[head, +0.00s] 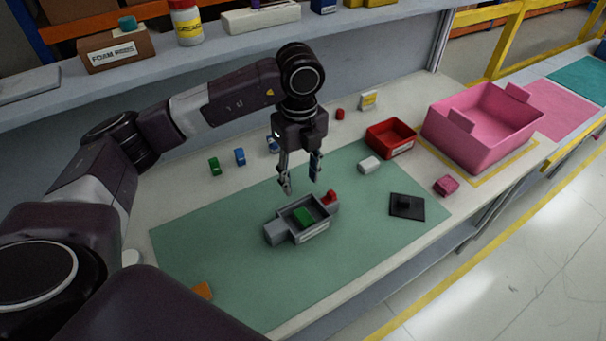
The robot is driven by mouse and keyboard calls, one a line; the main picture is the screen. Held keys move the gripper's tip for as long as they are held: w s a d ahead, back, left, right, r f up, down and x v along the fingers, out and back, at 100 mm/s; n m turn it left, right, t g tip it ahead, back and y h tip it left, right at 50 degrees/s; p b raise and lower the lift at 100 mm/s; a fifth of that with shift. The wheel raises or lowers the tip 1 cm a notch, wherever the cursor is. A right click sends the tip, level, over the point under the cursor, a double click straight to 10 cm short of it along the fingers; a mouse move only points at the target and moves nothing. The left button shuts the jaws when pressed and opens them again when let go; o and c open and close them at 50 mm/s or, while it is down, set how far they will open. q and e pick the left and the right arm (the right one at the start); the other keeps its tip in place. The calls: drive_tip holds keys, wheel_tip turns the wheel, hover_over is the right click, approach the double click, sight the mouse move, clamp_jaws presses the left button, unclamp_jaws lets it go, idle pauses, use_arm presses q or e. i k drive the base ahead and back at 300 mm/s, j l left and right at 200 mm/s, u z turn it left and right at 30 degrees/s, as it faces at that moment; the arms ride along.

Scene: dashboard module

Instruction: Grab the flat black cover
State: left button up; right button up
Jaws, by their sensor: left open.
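The flat black cover (407,206) lies on the right part of the green mat (215,252), with a small raised black knob on its top. My left gripper (301,186) points down above the grey module housing (283,232), with its fingers apart and nothing between them. It is to the left of the black cover and clear of it. The housing sits on the mat with a green block (304,216) inside and a red piece (330,197) at its right end. My right gripper does not show.
A red tray (389,139) and a large pink bin (484,127) stand at the back right. A white piece (369,165) and a pink block (446,186) lie near the cover. Small green (214,166) and blue (240,157) blocks lie behind the mat. A shelf (230,52) runs above the table's back.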

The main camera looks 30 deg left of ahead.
sight(403, 206)
drive_tip(key=k+l, duration=0.5)
drive_tip(key=k, duration=0.15)
drive_tip(key=k+l, duration=0.5)
drive_tip(key=k, duration=0.2)
